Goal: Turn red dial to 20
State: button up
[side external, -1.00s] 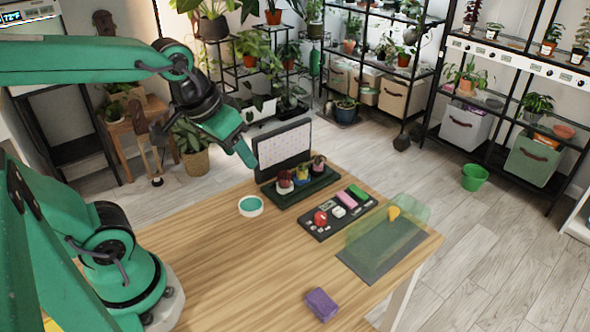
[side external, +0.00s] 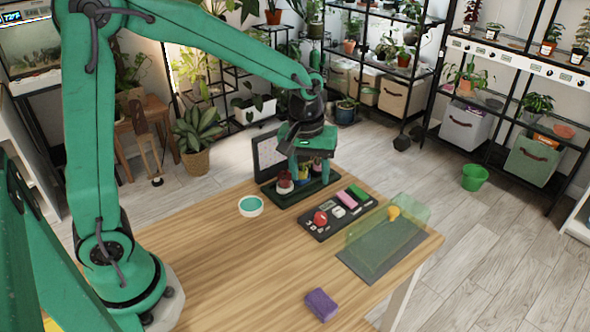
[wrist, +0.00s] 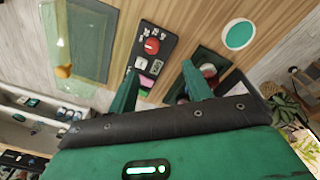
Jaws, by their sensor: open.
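The red dial (side external: 320,218) sits at the left end of a dark control panel (side external: 310,232) on the wooden table. In the wrist view, the red dial (wrist: 152,46) has small white marks around it, too small to read. The dial is uncovered.
A green translucent cover (side external: 412,212) with something yellow stands right. A white-and-teal disc (side external: 251,206) and purple block (side external: 321,304) lie on the table.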

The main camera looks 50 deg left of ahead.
jog(key=n+g, duration=0.1)
jog(key=n, duration=0.1)
send_over(321, 215)
notch_tip(321, 215, down, 5)
jog(key=shift+f, duration=0.1)
jog(key=shift+f, duration=3.9)
jog(key=c, duration=1)
